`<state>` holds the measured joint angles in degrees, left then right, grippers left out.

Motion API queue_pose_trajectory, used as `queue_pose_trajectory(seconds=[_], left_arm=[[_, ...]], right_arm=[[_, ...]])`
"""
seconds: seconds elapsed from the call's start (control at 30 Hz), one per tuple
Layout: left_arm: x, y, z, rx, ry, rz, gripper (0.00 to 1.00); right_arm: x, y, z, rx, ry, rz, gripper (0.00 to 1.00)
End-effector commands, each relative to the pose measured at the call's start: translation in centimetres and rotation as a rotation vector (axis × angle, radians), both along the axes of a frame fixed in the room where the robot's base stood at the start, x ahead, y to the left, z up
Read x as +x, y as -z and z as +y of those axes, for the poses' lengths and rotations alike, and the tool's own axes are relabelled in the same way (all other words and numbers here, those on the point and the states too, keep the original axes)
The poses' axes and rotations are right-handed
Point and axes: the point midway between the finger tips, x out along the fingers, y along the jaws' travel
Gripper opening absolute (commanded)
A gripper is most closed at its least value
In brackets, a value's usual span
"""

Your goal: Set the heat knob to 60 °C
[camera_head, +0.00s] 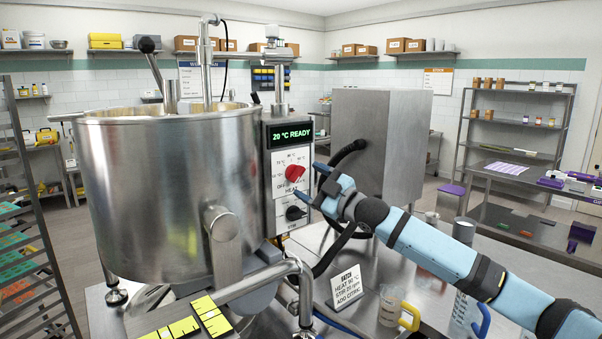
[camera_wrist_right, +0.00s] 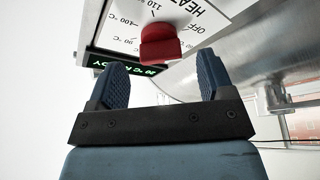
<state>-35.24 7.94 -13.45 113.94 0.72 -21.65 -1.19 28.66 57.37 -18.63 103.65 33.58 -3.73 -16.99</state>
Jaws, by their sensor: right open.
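The red heat knob (camera_head: 294,172) sits on the white dial plate of the control box on the kettle's right side. The display (camera_head: 292,135) above it reads 20 °C READY. I cannot tell exactly which mark the knob points to. My right gripper (camera_head: 312,182) is open just to the right of the knob, its two fingers pointing at the panel. In the right wrist view, the knob (camera_wrist_right: 160,45) lies ahead of the gap between the spread fingers (camera_wrist_right: 160,82), apart from both. My left gripper is not in view.
A black knob (camera_head: 295,212) sits below the heat knob. The large steel kettle (camera_head: 170,190) stands to the left. A batch card (camera_head: 346,288), a jug (camera_head: 390,306) with a yellow handle and another with a blue handle are on the table below my right arm. Black hoses run behind the gripper.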

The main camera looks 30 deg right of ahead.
Motion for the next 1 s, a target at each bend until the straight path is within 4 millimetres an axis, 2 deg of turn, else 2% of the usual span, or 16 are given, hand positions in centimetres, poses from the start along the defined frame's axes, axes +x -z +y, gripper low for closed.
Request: queue_pose_trajectory(seconds=[0.03,0.23,0.63,0.83,0.87,1.0], left_arm=[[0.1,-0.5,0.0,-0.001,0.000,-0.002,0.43],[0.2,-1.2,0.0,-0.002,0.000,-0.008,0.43],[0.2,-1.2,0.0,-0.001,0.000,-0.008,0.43],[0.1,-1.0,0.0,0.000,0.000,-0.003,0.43],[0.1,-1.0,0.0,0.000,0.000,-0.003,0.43],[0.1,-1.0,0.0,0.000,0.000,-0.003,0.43]], right_arm=[[0.6,-0.5,0.3,0.001,-0.001,-0.002,0.74],[2.4,-0.9,0.9,0.000,0.000,-0.001,0.74],[2.9,-0.9,1.1,0.000,0.000,0.000,0.74],[2.9,-0.9,1.1,0.000,0.000,0.000,0.28],[2.9,-0.9,1.1,0.000,0.000,0.000,0.25],[2.9,-0.8,1.1,0.003,-0.001,0.000,0.25]])
